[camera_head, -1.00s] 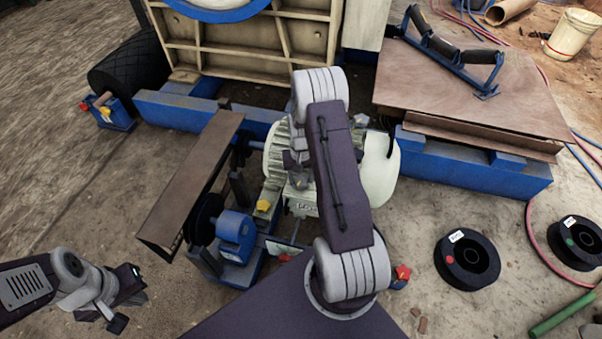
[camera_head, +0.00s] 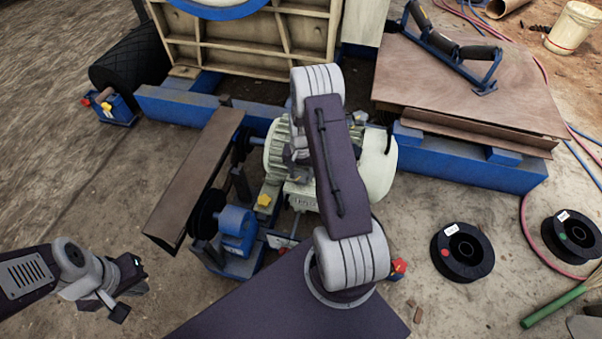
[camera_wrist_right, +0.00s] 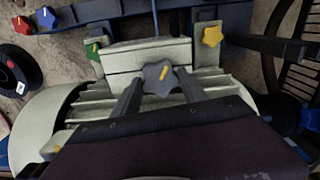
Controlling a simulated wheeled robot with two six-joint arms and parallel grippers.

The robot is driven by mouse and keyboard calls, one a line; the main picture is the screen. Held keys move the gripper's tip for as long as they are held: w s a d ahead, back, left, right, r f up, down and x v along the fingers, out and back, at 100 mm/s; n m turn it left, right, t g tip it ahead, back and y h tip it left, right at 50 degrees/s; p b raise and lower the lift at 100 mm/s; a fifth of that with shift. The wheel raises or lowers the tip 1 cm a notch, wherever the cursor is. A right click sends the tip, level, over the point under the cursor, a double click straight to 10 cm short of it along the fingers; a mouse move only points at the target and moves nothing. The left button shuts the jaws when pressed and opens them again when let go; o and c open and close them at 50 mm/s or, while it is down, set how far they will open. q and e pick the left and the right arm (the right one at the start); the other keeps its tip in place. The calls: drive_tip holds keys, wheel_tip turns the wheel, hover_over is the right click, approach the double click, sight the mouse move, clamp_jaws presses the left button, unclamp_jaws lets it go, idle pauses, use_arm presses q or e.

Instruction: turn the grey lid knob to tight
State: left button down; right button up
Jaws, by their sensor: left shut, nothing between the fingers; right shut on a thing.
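The grey lid knob (camera_wrist_right: 163,78), star-shaped with a yellow mark line, sits on the pale ribbed box lid (camera_wrist_right: 146,55) of the motor in the right wrist view. The mark slants a little to the right of straight up. My right gripper (camera_wrist_right: 159,90) is shut on the knob, one finger on each side. In the head view the pale green motor (camera_head: 378,168) is partly covered by my right arm, and the grey knob cannot be made out there. My left gripper (camera_head: 120,302) is shut and empty at the lower left, over bare ground, away from the motor.
A yellow knob (camera_wrist_right: 212,36), a green knob (camera_wrist_right: 93,50), a blue knob (camera_wrist_right: 46,17) and a red knob (camera_wrist_right: 21,25) are near the motor. A brown belt guard (camera_head: 195,180) stands left of it. Black spools (camera_head: 447,268) lie on the ground at right.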

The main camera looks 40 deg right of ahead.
sight(301, 176)
drive_tip(key=o, duration=1.1)
wheel_tip(301, 176, up, 9)
drive_tip(key=p, duration=0.4)
drive_tip(key=shift+p, duration=0.4)
